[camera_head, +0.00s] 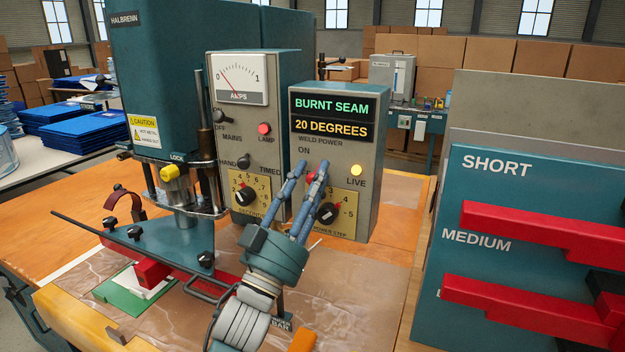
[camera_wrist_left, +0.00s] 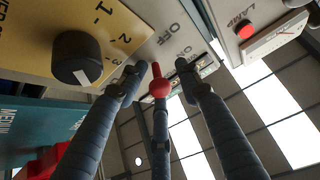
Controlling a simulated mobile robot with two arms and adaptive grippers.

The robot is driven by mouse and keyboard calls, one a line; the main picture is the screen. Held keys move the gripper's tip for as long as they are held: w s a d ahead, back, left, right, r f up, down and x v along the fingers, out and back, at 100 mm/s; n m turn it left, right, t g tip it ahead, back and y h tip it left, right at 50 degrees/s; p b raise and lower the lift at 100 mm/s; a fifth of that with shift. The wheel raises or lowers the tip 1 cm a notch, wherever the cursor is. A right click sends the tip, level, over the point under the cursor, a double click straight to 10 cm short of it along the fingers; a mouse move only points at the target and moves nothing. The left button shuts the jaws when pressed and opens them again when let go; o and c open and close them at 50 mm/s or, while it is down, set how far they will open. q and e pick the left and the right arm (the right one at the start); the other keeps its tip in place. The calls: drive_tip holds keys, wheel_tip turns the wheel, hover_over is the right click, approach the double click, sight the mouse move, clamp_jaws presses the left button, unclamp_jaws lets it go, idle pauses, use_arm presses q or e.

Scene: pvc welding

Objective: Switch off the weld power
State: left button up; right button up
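The grey control box (camera_head: 366,160) has a lit sign reading BURNT SEAM and 20 DEGREES, above the words WELD POWER and ON. Its yellow LIVE lamp (camera_head: 357,170) looks lit. In the left wrist view, a red-tipped lever (camera_wrist_left: 158,86) stands between the spread fingers of my left gripper (camera_wrist_left: 160,78), near the OFF and ON lettering. The fingers look open around it; I cannot tell whether they touch it. My right gripper is not in view.
Below is a black power step knob (camera_head: 328,213). The box on the left has an amps meter (camera_head: 238,84), a red lamp (camera_head: 264,129) and other switches. A teal rack (camera_head: 500,215) with red bars stands right. The welding press (camera_head: 165,90) stands left.

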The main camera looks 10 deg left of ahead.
use_arm(q)
drive_tip(key=v, duration=0.8)
